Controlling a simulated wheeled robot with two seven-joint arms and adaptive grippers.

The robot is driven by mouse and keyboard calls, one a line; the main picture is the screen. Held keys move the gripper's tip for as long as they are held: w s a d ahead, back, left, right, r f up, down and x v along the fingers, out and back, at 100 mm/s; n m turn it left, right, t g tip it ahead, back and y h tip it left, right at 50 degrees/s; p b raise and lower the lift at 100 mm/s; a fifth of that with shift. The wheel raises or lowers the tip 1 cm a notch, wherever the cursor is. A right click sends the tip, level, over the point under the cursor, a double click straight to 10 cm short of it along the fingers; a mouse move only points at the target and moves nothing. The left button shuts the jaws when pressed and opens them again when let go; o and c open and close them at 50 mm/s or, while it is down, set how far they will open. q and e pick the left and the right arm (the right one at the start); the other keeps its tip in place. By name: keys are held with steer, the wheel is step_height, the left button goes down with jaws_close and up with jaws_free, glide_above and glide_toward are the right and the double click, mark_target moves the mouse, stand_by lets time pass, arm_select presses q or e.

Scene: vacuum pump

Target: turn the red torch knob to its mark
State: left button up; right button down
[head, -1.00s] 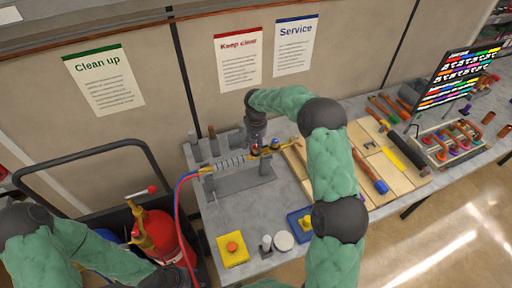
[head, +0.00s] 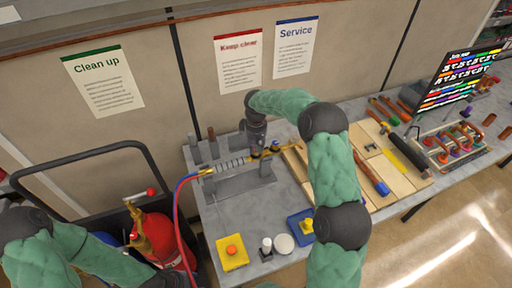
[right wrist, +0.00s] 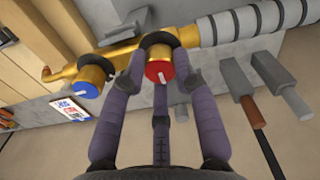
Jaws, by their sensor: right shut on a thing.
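The red torch knob (right wrist: 158,71) sits on the brass torch (right wrist: 115,60) in the right wrist view, with a pale line on its face. A blue knob (right wrist: 90,80) with its own pale line is to its left. My right gripper (right wrist: 160,73) is shut on the red knob, one finger on each side. In the head view the torch (head: 287,148) lies at the bench's back, where my right gripper (head: 257,145) partly hides the knobs. I cannot make out the red knob's mark. My left gripper (head: 168,278) is low at the left, its fingers unclear.
A grey stand (head: 240,188) carries the torch and its ribbed grey body. Red and blue hoses (head: 178,205) run down past a red cylinder (head: 160,240) on a cart. A yellow button box (head: 232,251) and a blue-based box (head: 299,226) stand on the front of the bench.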

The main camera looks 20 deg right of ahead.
steer(key=shift+f, duration=0.1)
steer(key=c, duration=0.9)
jaws_free()
steer(key=shift+c, duration=0.2)
step_height(320, 180, up, 12)
